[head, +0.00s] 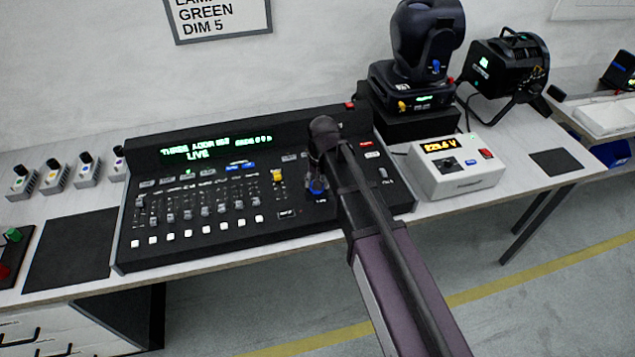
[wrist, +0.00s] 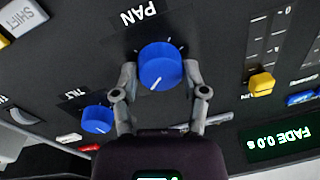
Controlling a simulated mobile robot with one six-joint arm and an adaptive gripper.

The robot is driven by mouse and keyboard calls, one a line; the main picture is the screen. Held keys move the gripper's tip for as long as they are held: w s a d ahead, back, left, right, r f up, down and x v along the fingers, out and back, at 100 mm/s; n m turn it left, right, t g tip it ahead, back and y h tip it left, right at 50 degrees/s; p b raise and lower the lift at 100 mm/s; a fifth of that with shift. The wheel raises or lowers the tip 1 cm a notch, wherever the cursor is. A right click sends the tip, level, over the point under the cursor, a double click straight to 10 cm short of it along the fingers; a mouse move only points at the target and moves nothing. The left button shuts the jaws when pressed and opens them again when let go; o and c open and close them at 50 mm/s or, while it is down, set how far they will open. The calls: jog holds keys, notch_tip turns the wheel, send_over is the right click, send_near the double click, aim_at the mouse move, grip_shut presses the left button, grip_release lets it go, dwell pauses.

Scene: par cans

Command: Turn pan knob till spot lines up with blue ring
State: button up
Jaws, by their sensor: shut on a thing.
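The pan knob (wrist: 161,64) is a blue round knob with a white pointer line, on the black console (head: 215,250). In the wrist view its pointer slants to the lower left and the PAN label shows upside down above it. My gripper (wrist: 161,72) has one finger on each side of the knob and is shut on it. In the head view my gripper (head: 317,178) reaches down onto the console's right part, with a bit of the blue knob (head: 317,187) showing. The light spot and the blue ring show in neither view.
A second blue knob, tilt (wrist: 97,119), stands close beside one finger. A yellow fader cap (wrist: 261,83) is on the other side. A moving-head lamp (head: 425,45) stands behind the console, and a white meter box (head: 455,175) stands right of it.

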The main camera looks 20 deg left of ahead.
jog(key=shift+s+d, duration=0.1)
jog(key=shift+d, duration=0.05)
jog(key=o, duration=1.1)
jog(key=shift+o, duration=0.3)
